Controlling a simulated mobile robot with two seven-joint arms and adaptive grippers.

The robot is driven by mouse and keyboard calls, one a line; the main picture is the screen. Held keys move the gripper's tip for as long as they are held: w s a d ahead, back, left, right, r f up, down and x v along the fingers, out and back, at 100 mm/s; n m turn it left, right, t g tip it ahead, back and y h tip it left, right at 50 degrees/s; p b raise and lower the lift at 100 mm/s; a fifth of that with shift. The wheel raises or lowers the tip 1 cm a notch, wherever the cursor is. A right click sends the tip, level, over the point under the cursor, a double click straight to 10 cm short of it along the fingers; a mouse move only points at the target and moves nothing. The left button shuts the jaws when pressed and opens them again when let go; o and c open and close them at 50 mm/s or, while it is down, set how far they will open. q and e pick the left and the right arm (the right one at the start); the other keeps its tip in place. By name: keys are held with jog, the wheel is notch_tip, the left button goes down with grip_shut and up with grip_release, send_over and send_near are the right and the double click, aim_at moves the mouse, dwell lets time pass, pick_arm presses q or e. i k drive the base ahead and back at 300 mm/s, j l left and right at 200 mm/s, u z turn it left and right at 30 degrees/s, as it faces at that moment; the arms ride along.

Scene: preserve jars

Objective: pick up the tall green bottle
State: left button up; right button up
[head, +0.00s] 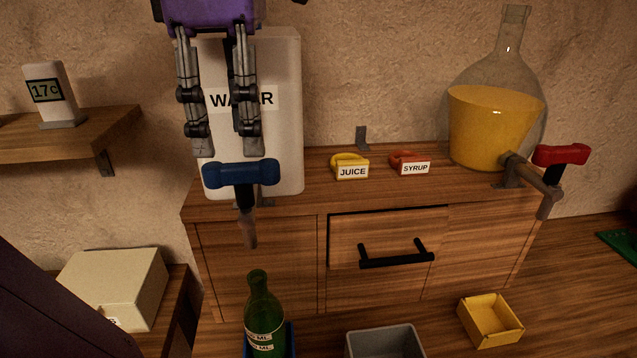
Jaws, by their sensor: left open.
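The tall green bottle (264,310) stands upright at the bottom of the head view, with white labels on its lower part. Its base sits in or behind a blue holder (291,340), and the picture edge cuts off the bottom. My left gripper (224,140) hangs down from the top, in front of the white water container (285,90). Its fingers are apart with nothing between them, well above the bottle and slightly left of it. My right gripper is not in view.
The blue-handled tap (240,174) sticks out between gripper and bottle. A wooden cabinet (270,260) with a black drawer handle (396,255) stands behind. A grey bin (385,340) and yellow box (490,320) lie to the right. A yellow flask (490,130) has a red-handled tap (560,155).

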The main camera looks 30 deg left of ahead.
aim_at(264, 316)
jog(key=k, duration=1.5)
